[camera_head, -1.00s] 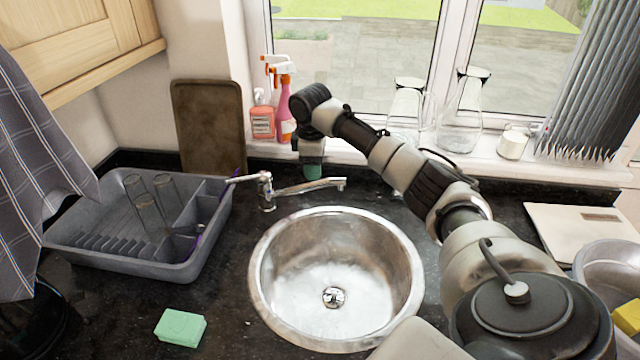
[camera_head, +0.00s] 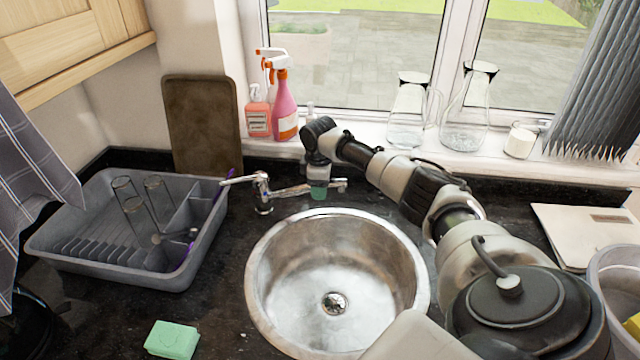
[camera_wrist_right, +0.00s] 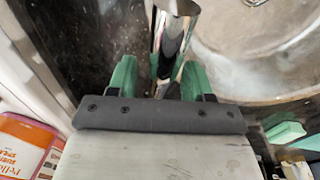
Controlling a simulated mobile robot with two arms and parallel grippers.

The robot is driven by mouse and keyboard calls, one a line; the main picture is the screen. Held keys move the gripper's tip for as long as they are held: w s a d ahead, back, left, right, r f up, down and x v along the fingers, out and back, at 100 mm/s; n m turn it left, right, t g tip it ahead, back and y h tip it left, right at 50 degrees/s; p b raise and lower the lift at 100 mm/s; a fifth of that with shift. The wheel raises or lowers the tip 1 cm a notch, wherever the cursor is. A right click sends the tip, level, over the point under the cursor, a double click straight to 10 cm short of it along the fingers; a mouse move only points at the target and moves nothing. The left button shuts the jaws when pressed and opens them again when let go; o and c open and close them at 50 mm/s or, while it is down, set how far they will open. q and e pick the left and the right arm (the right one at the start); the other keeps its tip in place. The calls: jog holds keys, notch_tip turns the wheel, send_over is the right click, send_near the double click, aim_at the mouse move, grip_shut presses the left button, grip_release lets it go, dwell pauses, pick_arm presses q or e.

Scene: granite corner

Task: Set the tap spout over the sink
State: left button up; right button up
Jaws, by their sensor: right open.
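The chrome tap (camera_head: 263,196) stands behind the sink's back left, its lever pointing left. Its spout (camera_head: 336,186) runs to the right along the counter just behind the rim, with its end outside the bowl. The round steel sink (camera_head: 290,290) is empty, and its edge also shows in the right wrist view (camera_wrist_right: 245,75). My right gripper (camera_head: 318,191) reaches down at the spout from above. In the right wrist view its green fingers (camera_wrist_right: 160,78) are open, with the chrome spout (camera_wrist_right: 176,28) between them. My left gripper is out of view.
A grey dish rack (camera_head: 100,255) with glasses stands left of the tap. Spray and soap bottles (camera_head: 284,110) and glass carafes (camera_head: 408,115) line the sill behind. A green sponge (camera_head: 172,340) lies at front left. A pale board (camera_head: 580,232) lies at right.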

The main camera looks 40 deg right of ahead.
jog(key=shift+f, duration=0.25)
grip_shut()
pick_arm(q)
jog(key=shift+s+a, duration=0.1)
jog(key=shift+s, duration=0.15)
pick_arm(e)
jog(key=shift+a, duration=0.1)
